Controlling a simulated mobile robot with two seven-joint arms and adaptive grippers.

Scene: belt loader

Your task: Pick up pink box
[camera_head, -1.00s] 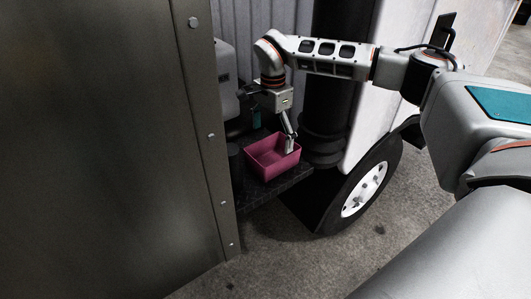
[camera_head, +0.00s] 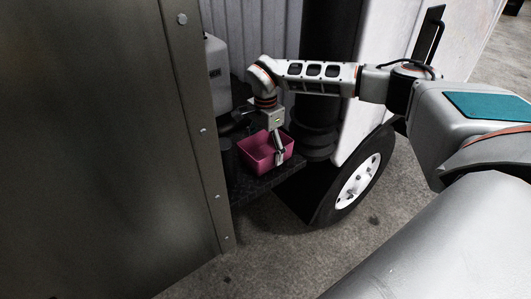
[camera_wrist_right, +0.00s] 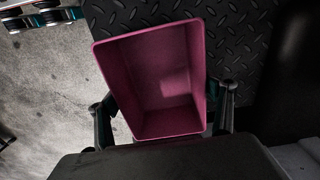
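The pink box (camera_head: 257,157) is an open-topped bin standing on a dark platform (camera_head: 255,190) between the grey panel and the wheel. My right gripper (camera_head: 272,150) points down over it. In the right wrist view, the pink box (camera_wrist_right: 160,80) shows its empty inside, with one finger of my right gripper (camera_wrist_right: 165,110) at its left side and the other at its right. The fingers are spread around the box, and firm contact is not visible. My left gripper is not clearly in view.
A large grey panel (camera_head: 90,140) fills the left. A black column (camera_head: 325,75) and a wheel (camera_head: 358,183) stand to the right of the box. Grey machine parts (camera_head: 217,75) stand behind it. Open concrete floor (camera_head: 290,255) lies in front.

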